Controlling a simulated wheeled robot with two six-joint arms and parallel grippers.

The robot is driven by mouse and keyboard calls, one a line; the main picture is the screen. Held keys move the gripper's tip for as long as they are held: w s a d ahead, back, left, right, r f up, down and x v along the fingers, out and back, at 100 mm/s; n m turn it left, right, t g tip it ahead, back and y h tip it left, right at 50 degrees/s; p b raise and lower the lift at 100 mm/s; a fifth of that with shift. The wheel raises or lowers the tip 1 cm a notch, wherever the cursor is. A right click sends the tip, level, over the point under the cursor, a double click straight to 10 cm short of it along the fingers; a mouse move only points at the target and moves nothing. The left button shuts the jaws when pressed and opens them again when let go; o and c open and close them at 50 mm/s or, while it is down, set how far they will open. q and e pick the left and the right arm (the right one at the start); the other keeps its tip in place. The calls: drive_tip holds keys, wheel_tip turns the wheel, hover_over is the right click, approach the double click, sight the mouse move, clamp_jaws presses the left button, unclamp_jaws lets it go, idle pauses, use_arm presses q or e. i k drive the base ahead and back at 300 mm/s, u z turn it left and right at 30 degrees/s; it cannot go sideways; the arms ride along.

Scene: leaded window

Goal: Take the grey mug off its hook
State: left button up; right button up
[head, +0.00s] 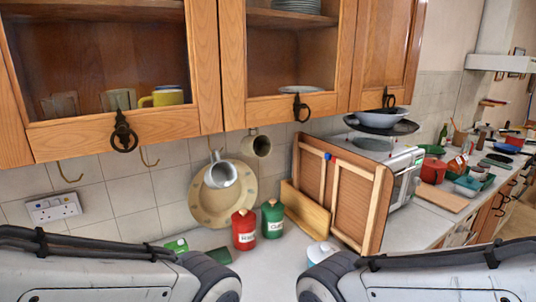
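A pale grey mug (220,174) hangs tilted below a hook (215,150) under the wall cabinet, in front of a round beige plate or board. A second, darker olive-beige mug (257,146) hangs to its right, higher up, with its opening facing out. Parts of both my arms show along the bottom edge, well below the mugs. Neither gripper shows in the head view.
A red canister (244,230) and a green canister (272,219) stand on the counter below the mugs. Wooden-framed panels (352,205) lean by a microwave (405,165) at right. Cabinet doors overhang above.

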sight(222, 173)
drive_tip(key=z, duration=2.25)
drive_tip(key=i, duration=1.2)
drive_tip(key=u, duration=2.75)
